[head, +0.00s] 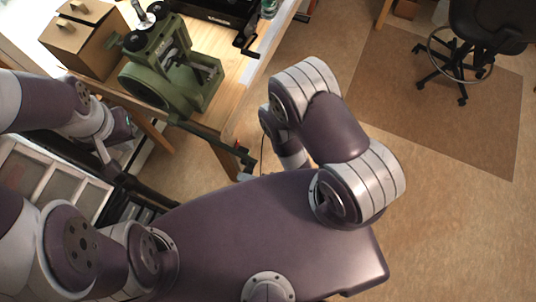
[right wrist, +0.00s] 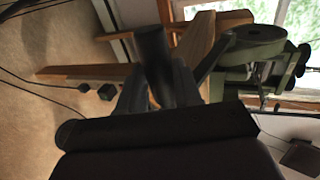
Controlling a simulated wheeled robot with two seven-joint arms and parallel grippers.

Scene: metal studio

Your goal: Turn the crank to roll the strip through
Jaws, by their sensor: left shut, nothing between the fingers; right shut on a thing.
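The green rolling mill (head: 170,72) stands on the wooden bench at the upper left of the head view; part of it also shows at the upper right of the right wrist view (right wrist: 255,52). My right gripper (right wrist: 158,88) is shut on a dark cylindrical crank handle (right wrist: 152,48). In the head view a dark bar, seemingly the crank arm (head: 217,144), reaches past the bench edge toward my right wrist; the grip itself is largely hidden there. My left gripper (head: 106,152) is shut and empty, left of and below the mill. I cannot make out the strip.
A cardboard box (head: 82,38) stands left of the mill. A black device with a small crank (head: 246,42) sits at the back of the bench. A dark office chair (head: 480,40) stands on a floor mat (head: 430,110) at right. Open floor lies right of the bench.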

